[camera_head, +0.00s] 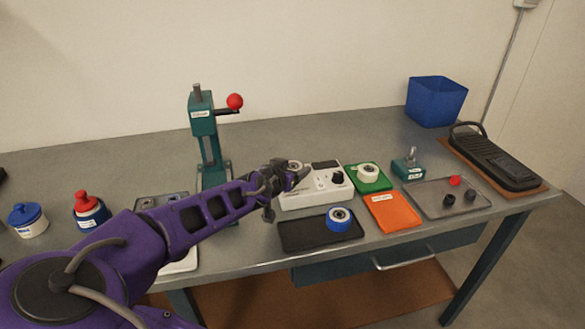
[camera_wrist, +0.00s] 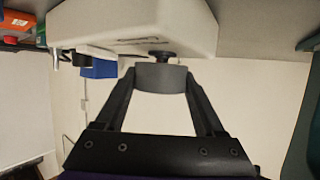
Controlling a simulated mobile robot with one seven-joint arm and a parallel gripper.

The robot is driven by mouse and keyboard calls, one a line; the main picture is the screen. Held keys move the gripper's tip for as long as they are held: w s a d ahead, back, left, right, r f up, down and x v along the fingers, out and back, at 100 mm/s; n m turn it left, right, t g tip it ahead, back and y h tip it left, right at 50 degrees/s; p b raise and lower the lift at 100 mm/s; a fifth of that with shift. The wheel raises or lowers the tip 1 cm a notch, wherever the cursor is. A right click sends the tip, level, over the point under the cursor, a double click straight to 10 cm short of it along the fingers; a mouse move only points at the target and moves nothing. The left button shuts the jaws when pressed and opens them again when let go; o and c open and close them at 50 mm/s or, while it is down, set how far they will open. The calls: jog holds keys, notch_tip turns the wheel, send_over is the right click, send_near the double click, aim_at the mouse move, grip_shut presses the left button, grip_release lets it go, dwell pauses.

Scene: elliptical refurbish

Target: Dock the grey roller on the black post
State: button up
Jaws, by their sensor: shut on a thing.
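My gripper (camera_head: 293,178) is beside the left end of a white box-shaped device (camera_head: 318,190) on the bench. In the wrist view my gripper (camera_wrist: 160,80) is shut on the grey roller (camera_wrist: 160,76), which spans the space between its fingertips. A short black post (camera_wrist: 160,56) sticks out of the white device (camera_wrist: 130,25) right by the roller's edge. The post and roller overlap in that view, and I cannot tell whether the roller is around the post or only near it. In the head view my gripper and arm hide most of the roller.
A green press with a red ball handle (camera_head: 205,120) stands behind my arm. A blue roller lies on a black tray (camera_head: 300,240). A cream roller (camera_head: 368,172), an orange pad (camera_head: 392,212), a tray of small parts (camera_head: 425,203) and a black pedal (camera_head: 495,165) are to the right.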

jog(key=shift+f, duration=0.4)
jog(key=o, duration=1.2)
jog(key=shift+c, duration=0.2)
jog(key=p+v, duration=0.6)
jog(key=v, duration=0.5)
